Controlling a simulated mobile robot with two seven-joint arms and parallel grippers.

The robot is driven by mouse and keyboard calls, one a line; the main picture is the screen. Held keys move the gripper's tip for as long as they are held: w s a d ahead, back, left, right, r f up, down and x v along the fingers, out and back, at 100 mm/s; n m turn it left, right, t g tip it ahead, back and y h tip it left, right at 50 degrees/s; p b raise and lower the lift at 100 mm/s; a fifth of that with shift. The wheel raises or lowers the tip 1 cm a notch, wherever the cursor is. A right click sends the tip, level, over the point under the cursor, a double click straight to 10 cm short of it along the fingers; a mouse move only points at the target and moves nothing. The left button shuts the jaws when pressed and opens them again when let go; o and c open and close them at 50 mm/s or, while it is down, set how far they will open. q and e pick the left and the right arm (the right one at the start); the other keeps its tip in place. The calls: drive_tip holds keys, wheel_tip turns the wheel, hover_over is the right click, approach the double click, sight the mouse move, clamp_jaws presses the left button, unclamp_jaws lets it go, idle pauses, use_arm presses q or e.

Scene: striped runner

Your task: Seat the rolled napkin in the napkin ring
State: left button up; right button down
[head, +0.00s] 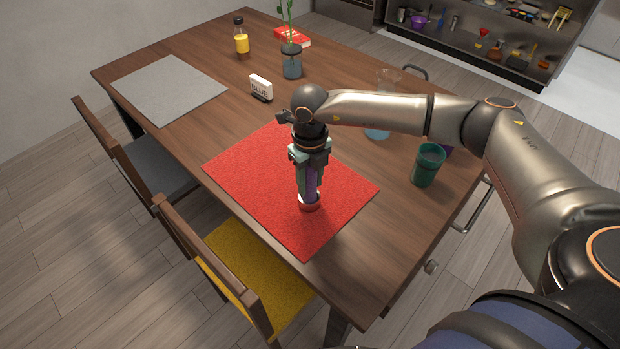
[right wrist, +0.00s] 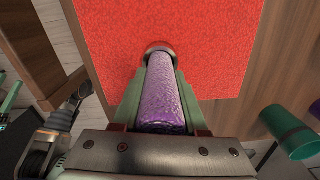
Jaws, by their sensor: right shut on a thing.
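The rolled napkin (head: 312,183) is purple and stands about upright, low over the red placemat (head: 250,175). My right gripper (head: 309,176) is shut on it from above. In the right wrist view the napkin (right wrist: 163,95) runs between the two green fingers (right wrist: 160,88). The napkin ring (head: 309,204) is on the placemat at the napkin's lower end. Its rim (right wrist: 160,46) shows around that end in the right wrist view. I cannot tell how deep the napkin is in the ring.
A green cup (head: 428,166) stands right of the placemat. A small "BLUE" sign (head: 261,87), a vase (head: 291,62), a yellow bottle (head: 241,38) and a red book (head: 293,37) are farther back. A grey placemat (head: 168,88) lies at the left. Chairs line the near left edge.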

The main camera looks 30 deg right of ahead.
drive_tip(key=shift+f, duration=0.1)
drive_tip(key=c, duration=0.9)
unclamp_jaws()
drive_tip(key=shift+f, duration=0.1)
drive_tip(key=o, duration=0.5)
drive_tip(key=shift+c, duration=0.2)
drive_tip(key=shift+r, duration=0.35)
wheel_tip(320, 180, up, 12)
drive_tip(key=shift+f+b, duration=0.1)
drive_tip(key=shift+b, duration=0.25)
